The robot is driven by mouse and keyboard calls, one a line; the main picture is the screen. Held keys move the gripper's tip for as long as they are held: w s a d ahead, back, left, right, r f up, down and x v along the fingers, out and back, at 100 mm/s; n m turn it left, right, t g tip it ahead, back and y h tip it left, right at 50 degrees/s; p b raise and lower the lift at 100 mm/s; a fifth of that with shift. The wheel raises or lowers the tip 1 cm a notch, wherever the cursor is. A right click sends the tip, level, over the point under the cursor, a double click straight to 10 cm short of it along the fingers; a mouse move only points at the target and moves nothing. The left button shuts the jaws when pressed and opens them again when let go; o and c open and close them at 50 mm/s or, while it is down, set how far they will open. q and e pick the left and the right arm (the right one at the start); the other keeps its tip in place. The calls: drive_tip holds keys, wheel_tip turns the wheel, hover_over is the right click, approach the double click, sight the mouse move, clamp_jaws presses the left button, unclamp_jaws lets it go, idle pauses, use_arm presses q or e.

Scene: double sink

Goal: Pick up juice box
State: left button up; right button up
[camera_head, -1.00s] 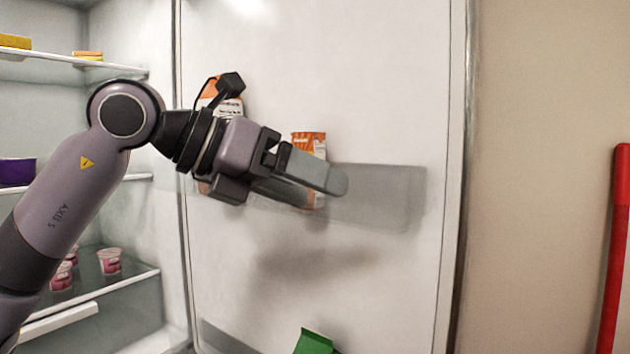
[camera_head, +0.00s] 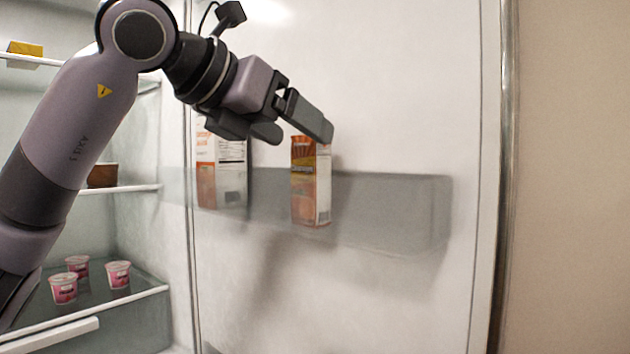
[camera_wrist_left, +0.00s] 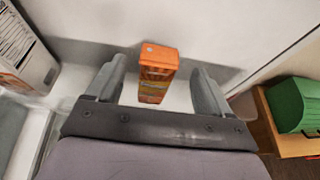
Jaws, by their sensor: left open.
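An orange juice box (camera_head: 311,185) stands upright in the translucent door shelf of the open fridge. A larger white and orange carton (camera_head: 222,172) stands to its left on the same shelf. My left gripper (camera_head: 300,125) is open, just above and in front of the juice box, its fingers hiding part of the box's top. In the left wrist view the juice box (camera_wrist_left: 157,72) appears between the two spread fingers (camera_wrist_left: 158,95), with no finger visibly closed on it. My right gripper is not in view.
Fridge shelves at the left hold pink cups (camera_head: 118,274), a brown container (camera_head: 102,175) and a yellow item (camera_head: 25,48). The door shelf (camera_head: 400,210) is empty right of the juice box. A green object (camera_wrist_left: 298,104) shows in the wrist view.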

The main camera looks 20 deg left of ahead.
sight(301, 140)
use_arm(q)
drive_tip(key=x, duration=0.5)
drive_tip(key=shift+s+a+f, duration=0.1)
drive_tip(key=shift+a+f, duration=0.05)
drive_tip(key=c, duration=1.2)
